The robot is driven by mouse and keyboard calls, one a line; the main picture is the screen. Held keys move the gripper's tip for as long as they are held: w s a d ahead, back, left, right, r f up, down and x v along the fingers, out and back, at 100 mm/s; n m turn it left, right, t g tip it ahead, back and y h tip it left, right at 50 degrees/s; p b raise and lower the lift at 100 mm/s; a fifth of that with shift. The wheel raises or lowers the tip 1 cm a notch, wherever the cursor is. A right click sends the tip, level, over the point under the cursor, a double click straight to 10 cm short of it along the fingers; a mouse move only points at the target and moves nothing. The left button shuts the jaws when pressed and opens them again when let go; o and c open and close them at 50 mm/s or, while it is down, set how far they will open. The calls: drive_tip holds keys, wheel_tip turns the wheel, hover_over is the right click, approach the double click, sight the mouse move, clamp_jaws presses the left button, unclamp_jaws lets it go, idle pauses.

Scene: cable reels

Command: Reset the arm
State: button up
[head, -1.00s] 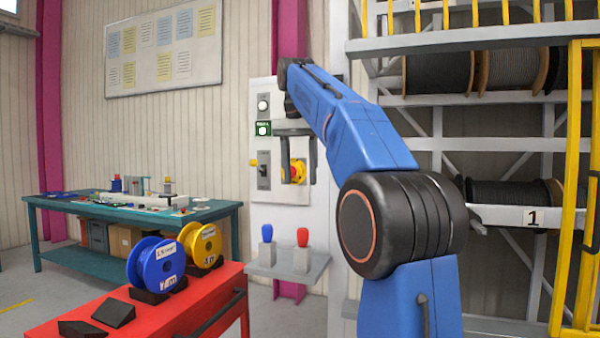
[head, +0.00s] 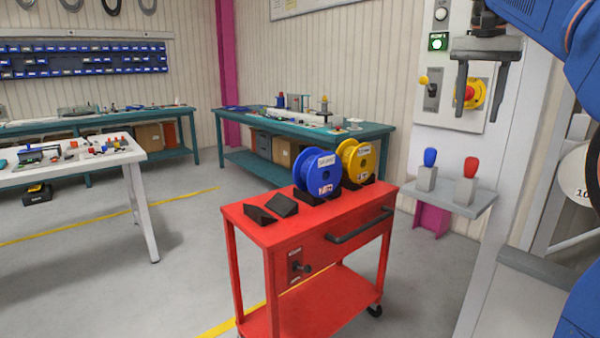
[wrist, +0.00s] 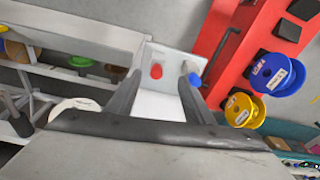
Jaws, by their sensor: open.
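My gripper (head: 482,88) is open and empty at the upper right of the head view, with its fingers pointing down. It appears in front of the control panel (head: 461,30) with its yellow and red rotary switch. My blue arm comes in from the right edge. In the wrist view my gripper (wrist: 160,95) has its two fingers apart, with the grey shelf (wrist: 172,62) and its red and blue knobs seen beyond them.
A red cart (head: 331,220) carries a blue reel (head: 318,174), a yellow reel (head: 361,162) and black wedges. The grey shelf (head: 478,199) holds a blue-topped and a red-topped block. A teal bench (head: 385,140) and white table (head: 120,160) stand behind.

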drive_tip(key=s+a+f+n+t, duration=0.1)
drive_tip(key=s+a+f+n, duration=0.2)
drive_tip(key=s+f, duration=0.5)
drive_tip(key=s+a+f+n+t, duration=0.1)
drive_tip(key=s+a+f+n, duration=0.2)
drive_tip(key=s+f, duration=0.6)
drive_tip(key=s+a+f+n+t+y, duration=0.1)
drive_tip(key=s+a+f+n, duration=0.2)
drive_tip(key=s+f, duration=0.6)
wheel_tip(320, 180, down, 14)
drive_tip(key=a, duration=0.2)
drive_tip(key=shift+s+a+f, duration=0.2)
drive_tip(key=shift+a, duration=0.2)
